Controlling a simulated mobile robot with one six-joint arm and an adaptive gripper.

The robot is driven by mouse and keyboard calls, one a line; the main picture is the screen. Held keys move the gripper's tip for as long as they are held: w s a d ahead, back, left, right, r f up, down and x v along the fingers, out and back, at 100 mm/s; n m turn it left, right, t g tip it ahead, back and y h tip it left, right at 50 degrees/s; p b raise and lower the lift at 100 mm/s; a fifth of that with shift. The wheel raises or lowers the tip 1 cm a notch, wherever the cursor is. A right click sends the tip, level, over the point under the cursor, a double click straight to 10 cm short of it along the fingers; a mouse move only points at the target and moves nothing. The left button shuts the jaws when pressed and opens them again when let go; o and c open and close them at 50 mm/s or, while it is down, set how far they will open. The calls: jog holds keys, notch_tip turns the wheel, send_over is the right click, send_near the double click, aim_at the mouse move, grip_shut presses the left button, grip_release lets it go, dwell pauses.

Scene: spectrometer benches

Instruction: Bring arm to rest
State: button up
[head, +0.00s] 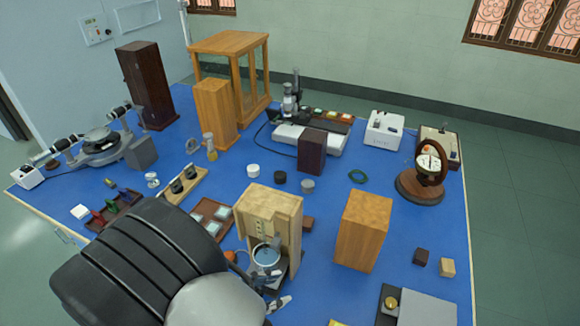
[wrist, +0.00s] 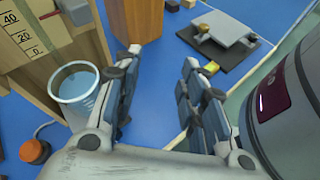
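My gripper (wrist: 160,80) is open and empty in the wrist view, its two padded fingers spread apart with blue table and a wooden block's edge showing between and beyond them. In the head view my dark arm covers the lower left of the bench, and only a bit of the gripper (head: 280,304) shows past it, near the table's front edge. A glass beaker of bluish liquid (wrist: 75,84) stands just left of the fingers, apart from them as far as I can tell; it also shows in the head view (head: 266,256).
A wooden stand with a scale (head: 275,208) rises behind the beaker. A tall wooden block (head: 362,232) stands to its right. A grey plate on a black base (head: 425,308) lies at the front right. A round clock (head: 429,163) stands near the right edge. Blue table (head: 330,285) is bare between.

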jog(key=s+d+r+m+y, duration=0.5)
jog(key=d+r+m+y, duration=0.1)
jog(key=d+r+m, duration=0.3)
jog(key=s+d+r+m+g+y, duration=0.1)
jog(key=s+d+r+m+y, duration=0.3)
jog(key=d+r+m, duration=0.5)
jog(key=shift+s+d+r+m+y, duration=0.3)
jog(key=shift+r+m+y, duration=0.7)
jog(key=shift+m, duration=0.7)
jog(key=shift+r, duration=0.1)
